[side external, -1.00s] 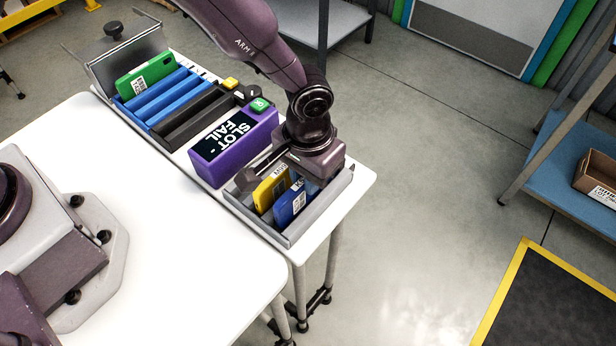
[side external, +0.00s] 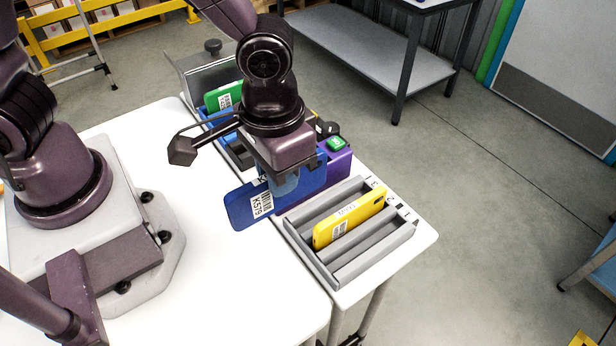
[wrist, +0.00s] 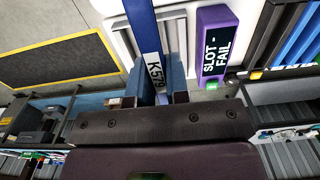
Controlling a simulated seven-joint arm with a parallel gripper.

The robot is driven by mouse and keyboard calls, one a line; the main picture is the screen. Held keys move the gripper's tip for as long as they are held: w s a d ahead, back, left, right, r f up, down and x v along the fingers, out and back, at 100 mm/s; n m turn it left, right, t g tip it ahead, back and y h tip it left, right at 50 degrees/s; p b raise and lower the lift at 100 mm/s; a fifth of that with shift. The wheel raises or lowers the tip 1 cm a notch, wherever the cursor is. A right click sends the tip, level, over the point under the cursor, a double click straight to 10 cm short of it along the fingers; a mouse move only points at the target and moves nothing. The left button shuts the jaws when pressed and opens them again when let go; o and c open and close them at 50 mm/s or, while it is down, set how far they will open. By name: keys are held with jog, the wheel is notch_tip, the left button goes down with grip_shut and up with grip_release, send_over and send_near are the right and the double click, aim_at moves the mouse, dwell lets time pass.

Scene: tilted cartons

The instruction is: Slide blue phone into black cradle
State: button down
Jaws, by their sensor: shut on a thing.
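My gripper (side external: 285,182) is shut on the blue phone (side external: 250,207), which has a white K579 label. The phone hangs tilted above the white table, beside the grey tray and in front of the purple box. In the wrist view the phone (wrist: 140,18) runs up between the two fingers (wrist: 157,85). The black cradle is mostly hidden behind my gripper in the side view. In the wrist view it shows (wrist: 268,30) at the upper right, beyond the purple box and apart from the phone.
The grey slotted tray (side external: 394,239) holds a yellow phone (side external: 348,220). The purple box (side external: 337,165) stands between tray and black cradle; its display reads SLOT FAIL in the wrist view. A green phone (side external: 222,96) stands in the blue cradle at the far end. The table's front is clear.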

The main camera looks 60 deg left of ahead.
jog(key=shift+s+a+r, duration=0.1)
jog(key=shift+r, duration=0.35)
notch_tip(320, 180, up, 5)
jog(key=shift+f, duration=0.2)
jog(key=w+a, duration=0.6)
jog(key=a, duration=0.5)
jog(key=w+a, duration=0.6)
jog(key=a, duration=0.6)
jog(key=shift+s+a+f, duration=0.1)
jog(key=shift+s+f, duration=0.05)
jog(key=shift+f, duration=4.3)
jog(key=shift+s+a+f, duration=0.1)
jog(key=shift+f, duration=4.3)
jog(key=shift+f, duration=0.35)
jog(key=c, duration=1)
grip_release()
